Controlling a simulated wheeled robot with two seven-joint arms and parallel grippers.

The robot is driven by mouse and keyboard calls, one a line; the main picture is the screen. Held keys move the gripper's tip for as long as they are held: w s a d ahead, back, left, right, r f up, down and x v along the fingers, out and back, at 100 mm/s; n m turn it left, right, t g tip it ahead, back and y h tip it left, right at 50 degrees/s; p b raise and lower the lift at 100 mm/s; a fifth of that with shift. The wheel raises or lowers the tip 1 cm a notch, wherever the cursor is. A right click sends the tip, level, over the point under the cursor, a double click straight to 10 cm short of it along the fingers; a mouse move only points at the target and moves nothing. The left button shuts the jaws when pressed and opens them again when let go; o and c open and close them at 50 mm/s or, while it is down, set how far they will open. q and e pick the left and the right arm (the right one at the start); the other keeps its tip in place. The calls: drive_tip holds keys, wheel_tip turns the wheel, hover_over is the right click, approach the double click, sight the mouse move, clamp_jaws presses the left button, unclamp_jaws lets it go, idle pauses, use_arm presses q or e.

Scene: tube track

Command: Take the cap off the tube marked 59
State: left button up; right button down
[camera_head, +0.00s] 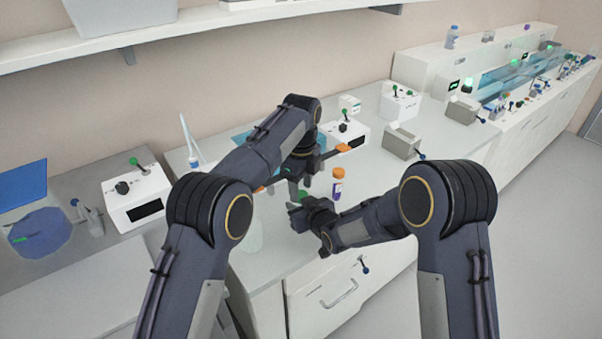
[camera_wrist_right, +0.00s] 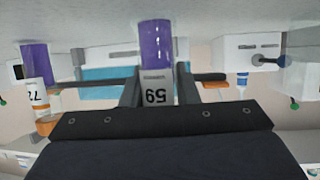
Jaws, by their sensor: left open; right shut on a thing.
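The tube marked 59 (camera_wrist_right: 157,90) stands between the fingers of my right gripper (camera_wrist_right: 158,75), shut on it. Its label reads upside down in the right wrist view, with purple at its far end. Its cap end is hidden there behind the gripper body. In the head view my right gripper (camera_head: 299,210) is low over the counter, and a green piece (camera_head: 303,195), apparently the cap, shows just above it. My left gripper (camera_head: 301,168) is open and empty, its orange-tipped fingers spread wide just above and behind the green piece.
An orange-capped tube (camera_head: 337,187) stands just right of the grippers; its label appears to read 72 in the right wrist view (camera_wrist_right: 38,95). A white device (camera_head: 347,132) and a grey box (camera_head: 402,145) stand behind. The front counter right of the tube is clear.

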use_arm(q)
drive_tip(key=shift+f, duration=0.85)
drive_tip(key=c, duration=0.8)
drive_tip(key=o, duration=0.9)
wheel_tip(320, 180, up, 8)
drive_tip(key=shift+f, duration=0.15)
drive_tip(key=shift+c, duration=0.5)
drive_tip(key=shift+f, duration=3.85)
